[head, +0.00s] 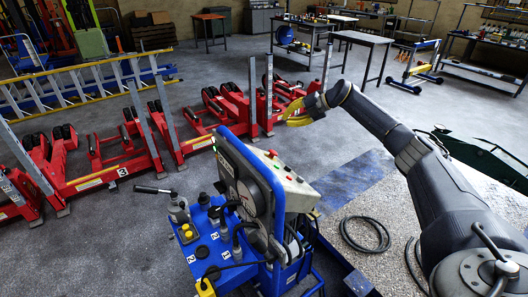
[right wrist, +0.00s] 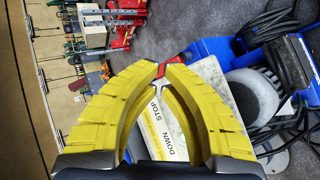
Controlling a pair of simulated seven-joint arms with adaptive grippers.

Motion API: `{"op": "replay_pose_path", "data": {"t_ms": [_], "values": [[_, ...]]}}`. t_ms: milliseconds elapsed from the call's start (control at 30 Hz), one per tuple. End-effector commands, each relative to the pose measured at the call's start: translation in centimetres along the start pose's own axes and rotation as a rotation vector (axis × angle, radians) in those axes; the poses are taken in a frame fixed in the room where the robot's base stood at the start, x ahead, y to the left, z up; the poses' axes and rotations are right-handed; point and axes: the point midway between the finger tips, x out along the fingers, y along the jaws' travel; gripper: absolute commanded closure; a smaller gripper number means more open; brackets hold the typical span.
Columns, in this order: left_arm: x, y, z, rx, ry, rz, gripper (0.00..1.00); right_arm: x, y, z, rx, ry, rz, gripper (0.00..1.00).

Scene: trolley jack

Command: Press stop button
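The control box (head: 268,172) stands on top of the blue trolley jack unit (head: 230,245) in the head view. A red button (head: 273,153) is at the far end of its sloped top, with smaller controls nearer. In the right wrist view, the pale panel (right wrist: 158,130) bears the words STOP and DOWN. A red part (right wrist: 163,74) shows just at my fingertips, partly hidden; I cannot tell whether they touch it. My right gripper (head: 292,118) has yellow fingers, tips almost together and holding nothing, above the box's far end. It also shows in the right wrist view (right wrist: 162,67). My left gripper is out of view.
Red wheeled lift columns (head: 150,140) stand in a row behind the unit. A yellow ladder (head: 80,85) lies farther left. Work tables (head: 360,40) are at the back. A black cable (head: 365,235) lies coiled on the floor right of the unit. Grey floor behind is open.

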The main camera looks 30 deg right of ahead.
Motion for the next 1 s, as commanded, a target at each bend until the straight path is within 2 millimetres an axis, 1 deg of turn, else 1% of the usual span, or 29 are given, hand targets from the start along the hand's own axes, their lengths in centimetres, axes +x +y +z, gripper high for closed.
{"op": "replay_pose_path", "data": {"t_ms": [100, 200, 667, 867, 1000], "values": [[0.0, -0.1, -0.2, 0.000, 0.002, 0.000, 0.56, 0.0, -0.6, -0.6, 0.023, 0.028, -0.026, 1.00], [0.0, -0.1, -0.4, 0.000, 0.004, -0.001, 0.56, 0.0, -0.7, -1.0, 0.040, 0.045, -0.031, 1.00], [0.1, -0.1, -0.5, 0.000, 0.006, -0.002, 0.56, 0.1, -0.7, -1.2, 0.049, 0.051, -0.030, 1.00], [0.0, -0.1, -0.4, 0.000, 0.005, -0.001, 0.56, 1.0, -1.2, -1.9, 0.047, 0.052, -0.031, 1.00], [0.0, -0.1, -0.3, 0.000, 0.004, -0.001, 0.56, 2.2, -2.0, -2.6, 0.048, 0.052, -0.032, 1.00]]}}
